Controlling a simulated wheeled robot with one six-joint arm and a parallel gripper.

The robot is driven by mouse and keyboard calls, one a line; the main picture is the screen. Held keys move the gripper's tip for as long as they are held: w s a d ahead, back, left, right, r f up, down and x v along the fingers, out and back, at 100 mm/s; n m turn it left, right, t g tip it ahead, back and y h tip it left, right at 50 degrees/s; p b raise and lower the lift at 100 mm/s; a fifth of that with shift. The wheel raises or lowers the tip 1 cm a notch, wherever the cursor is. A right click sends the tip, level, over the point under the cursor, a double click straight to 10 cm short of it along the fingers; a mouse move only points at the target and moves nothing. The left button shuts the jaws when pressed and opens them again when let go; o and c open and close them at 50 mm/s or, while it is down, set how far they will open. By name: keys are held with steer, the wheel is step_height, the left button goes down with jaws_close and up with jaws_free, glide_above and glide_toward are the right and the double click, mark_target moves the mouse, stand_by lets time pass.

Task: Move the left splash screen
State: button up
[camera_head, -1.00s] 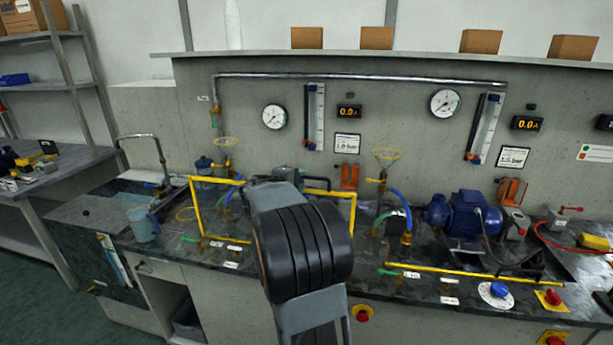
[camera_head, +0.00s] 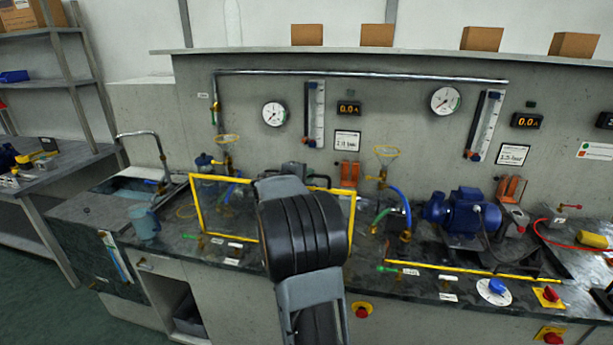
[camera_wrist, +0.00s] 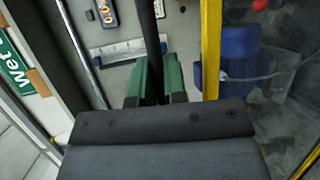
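The left splash screen (camera_head: 196,205) is a clear pane in a yellow frame, standing upright on the bench left of centre in the head view. In the head view the gripper is hidden behind my arm.
A yellow bar (camera_head: 470,271) lies along the bench front at right, before the blue pump motor (camera_head: 465,212). A blue jug (camera_head: 144,223) stands by the sink at left. Valves and hoses stand behind the screen. Gauges and flowmeters line the back wall.

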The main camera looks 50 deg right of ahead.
jaws_close()
step_height(320, 180, down, 22)
steer(key=b, duration=2.5)
steer(key=o, duration=0.5)
jaws_free()
steer(key=p+v, duration=0.1)
steer(key=v, duration=1.2)
steer(key=shift+a+r, duration=0.15)
steer(key=shift+a, duration=0.25)
